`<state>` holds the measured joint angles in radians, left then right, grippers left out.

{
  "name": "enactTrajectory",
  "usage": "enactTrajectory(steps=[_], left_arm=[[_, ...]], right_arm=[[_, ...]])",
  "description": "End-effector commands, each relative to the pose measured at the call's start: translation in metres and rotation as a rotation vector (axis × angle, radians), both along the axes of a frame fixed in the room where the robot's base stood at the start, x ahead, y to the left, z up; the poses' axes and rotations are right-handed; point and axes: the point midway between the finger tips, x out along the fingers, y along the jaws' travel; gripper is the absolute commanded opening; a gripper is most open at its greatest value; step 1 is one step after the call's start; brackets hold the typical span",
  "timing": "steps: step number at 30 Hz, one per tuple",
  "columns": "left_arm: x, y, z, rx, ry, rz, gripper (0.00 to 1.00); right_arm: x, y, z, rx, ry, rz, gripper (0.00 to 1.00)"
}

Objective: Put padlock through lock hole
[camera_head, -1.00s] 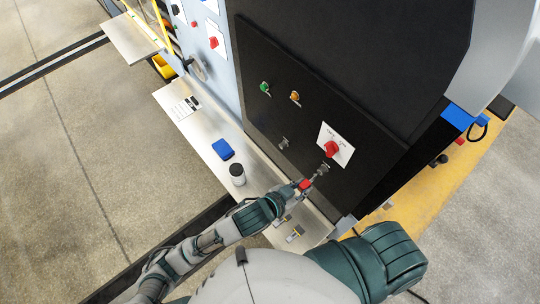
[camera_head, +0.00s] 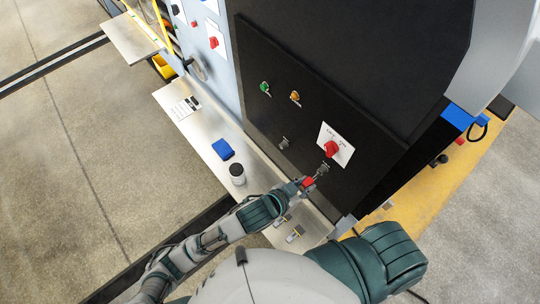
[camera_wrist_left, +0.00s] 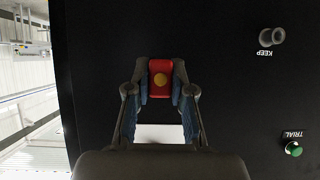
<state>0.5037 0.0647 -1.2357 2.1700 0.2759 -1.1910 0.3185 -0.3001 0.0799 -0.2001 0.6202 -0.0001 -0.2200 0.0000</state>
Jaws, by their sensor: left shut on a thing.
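My left gripper (camera_head: 301,187) is shut on the red padlock (camera_head: 308,182) and holds it up close to the black panel (camera_head: 290,122), just below the red rotary switch. The padlock also shows in the left wrist view (camera_wrist_left: 160,79), clamped between both fingers (camera_wrist_left: 160,90), with a round yellow spot on its face. A grey fitting (camera_head: 323,169), which looks like the lock hole, stands on the panel beside the padlock. I cannot tell whether the shackle is in the hole. My right gripper is not in view.
The red switch (camera_head: 331,148) on a white plate sits above the padlock. Green (camera_head: 265,88) and orange (camera_head: 295,96) knobs and another grey knob (camera_head: 284,143) are on the panel. A shelf (camera_head: 193,129) below holds a blue box (camera_head: 223,149), a dark-and-white can (camera_head: 237,174) and small metal parts (camera_head: 295,233).

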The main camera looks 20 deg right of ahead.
Motion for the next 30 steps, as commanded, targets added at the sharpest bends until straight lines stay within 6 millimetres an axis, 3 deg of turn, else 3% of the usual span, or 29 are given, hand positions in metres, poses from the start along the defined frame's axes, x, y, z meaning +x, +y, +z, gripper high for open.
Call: enactTrajectory(steps=[5, 6, 9, 10, 20, 30], left_arm=[[0.000, -0.001, 0.000, -0.001, 0.000, 0.000, 0.00], [0.000, -0.001, 0.000, -0.001, 0.000, 0.000, 0.25], [0.001, -0.001, 0.000, -0.001, 0.000, 0.000, 0.50], [0.001, -0.001, 0.000, -0.001, 0.000, 0.000, 0.52], [-0.001, 0.002, 0.002, 0.000, 0.000, 0.000, 0.52], [-0.017, 0.047, 0.029, -0.002, -0.001, 0.000, 0.52]], right_arm=[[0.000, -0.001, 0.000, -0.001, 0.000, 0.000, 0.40], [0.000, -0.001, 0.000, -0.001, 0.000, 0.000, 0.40], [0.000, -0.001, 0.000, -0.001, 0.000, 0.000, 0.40], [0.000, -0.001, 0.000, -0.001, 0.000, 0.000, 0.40], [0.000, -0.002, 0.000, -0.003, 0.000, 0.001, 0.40], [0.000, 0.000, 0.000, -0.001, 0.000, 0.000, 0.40]])
